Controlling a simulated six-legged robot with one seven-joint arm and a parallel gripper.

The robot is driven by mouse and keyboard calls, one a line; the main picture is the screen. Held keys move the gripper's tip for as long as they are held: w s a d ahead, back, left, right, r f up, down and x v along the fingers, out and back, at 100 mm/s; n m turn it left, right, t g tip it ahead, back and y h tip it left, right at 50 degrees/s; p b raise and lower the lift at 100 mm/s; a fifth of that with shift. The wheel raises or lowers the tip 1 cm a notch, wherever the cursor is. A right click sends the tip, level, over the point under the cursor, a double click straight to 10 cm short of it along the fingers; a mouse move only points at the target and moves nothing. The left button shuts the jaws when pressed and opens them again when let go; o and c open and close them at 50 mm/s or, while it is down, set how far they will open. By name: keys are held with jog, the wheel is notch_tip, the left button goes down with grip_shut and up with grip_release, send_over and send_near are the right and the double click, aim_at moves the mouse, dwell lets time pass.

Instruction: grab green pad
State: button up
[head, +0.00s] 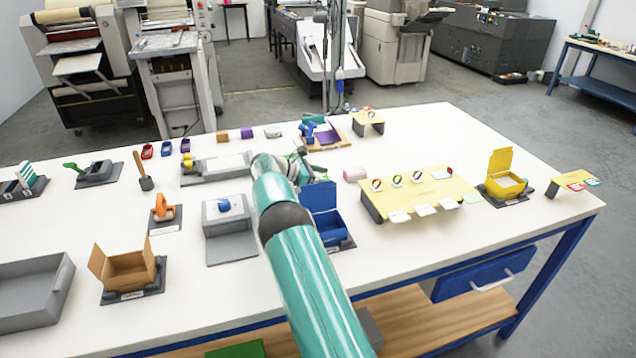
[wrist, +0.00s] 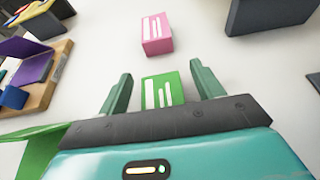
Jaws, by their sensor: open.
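The green pad (wrist: 164,90), a small block with white stripes on its face, lies on the white table in the wrist view. My gripper (wrist: 160,73) is open, with one teal finger to each side of the pad. There is a visible gap on both sides, and I cannot tell how high the fingers are. In the head view my gripper (head: 312,168) is over the middle of the table, and my arm hides most of that spot. I cannot pick out the pad there for sure.
A pink block (wrist: 157,33) with white stripes lies just beyond the green pad. A wooden board with a purple piece (wrist: 33,64) is at left. A green sheet-like thing (wrist: 32,150) is at lower left. An open blue box (head: 322,203) stands near my gripper, and a yellow stand (head: 420,190) at right.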

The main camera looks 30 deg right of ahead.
jog(key=c, duration=1.1)
jog(key=shift+r, duration=0.1)
